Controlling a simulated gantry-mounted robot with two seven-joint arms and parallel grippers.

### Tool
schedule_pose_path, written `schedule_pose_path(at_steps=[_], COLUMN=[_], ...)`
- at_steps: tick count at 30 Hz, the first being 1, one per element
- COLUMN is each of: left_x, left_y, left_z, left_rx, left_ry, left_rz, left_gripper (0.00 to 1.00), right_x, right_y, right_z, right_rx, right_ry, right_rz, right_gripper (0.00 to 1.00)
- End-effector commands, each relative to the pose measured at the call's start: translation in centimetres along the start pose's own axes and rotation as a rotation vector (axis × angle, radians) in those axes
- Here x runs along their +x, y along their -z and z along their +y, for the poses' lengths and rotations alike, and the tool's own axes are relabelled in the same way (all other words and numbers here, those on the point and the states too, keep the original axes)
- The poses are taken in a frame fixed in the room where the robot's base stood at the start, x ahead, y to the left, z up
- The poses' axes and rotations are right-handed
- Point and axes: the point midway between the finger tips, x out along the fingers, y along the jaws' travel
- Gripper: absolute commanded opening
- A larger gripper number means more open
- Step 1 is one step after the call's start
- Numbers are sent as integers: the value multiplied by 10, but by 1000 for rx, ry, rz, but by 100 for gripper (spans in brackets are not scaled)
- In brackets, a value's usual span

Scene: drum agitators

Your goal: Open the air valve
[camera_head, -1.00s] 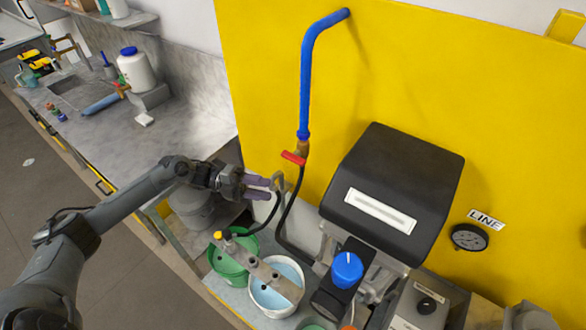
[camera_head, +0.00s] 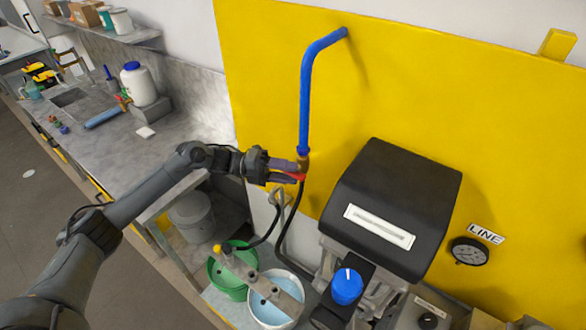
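The air valve is a brass fitting (camera_head: 303,164) at the lower end of a blue pipe (camera_head: 306,95) on the yellow panel. Its red handle (camera_head: 297,176) is partly hidden by my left gripper (camera_head: 288,171). The gripper's purple-grey fingers reach the valve from the left, with the red handle at their tips. I cannot tell whether they are closed on the handle. My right gripper does not show.
A black-hooded machine (camera_head: 395,205) stands right of the valve. Below are a green bucket (camera_head: 226,283) and a white bucket (camera_head: 268,309) under a metal bar. A gauge (camera_head: 468,251) is at the right. Black hoses hang below the valve.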

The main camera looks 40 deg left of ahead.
Motion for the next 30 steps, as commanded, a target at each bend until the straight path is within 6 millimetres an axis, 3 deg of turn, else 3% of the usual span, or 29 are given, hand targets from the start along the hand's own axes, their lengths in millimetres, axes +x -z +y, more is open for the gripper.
schedule_pose_path(at_steps=[6, 16, 24, 30], left_x=[15, 17, 17, 17], left_y=[0, 0, 0, 0], left_z=[0, 0, 0, 1], left_rx=[0, 0, 0, -2], left_ry=[0, -1, -1, 3], left_rz=[0, 0, 0, 0], left_gripper=[39, 39, 0, 0], right_x=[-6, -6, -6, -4], right_y=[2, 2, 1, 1], right_z=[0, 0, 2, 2], right_rx=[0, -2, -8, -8], right_ry=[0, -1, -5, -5], right_rz=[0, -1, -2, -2], right_gripper=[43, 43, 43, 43])
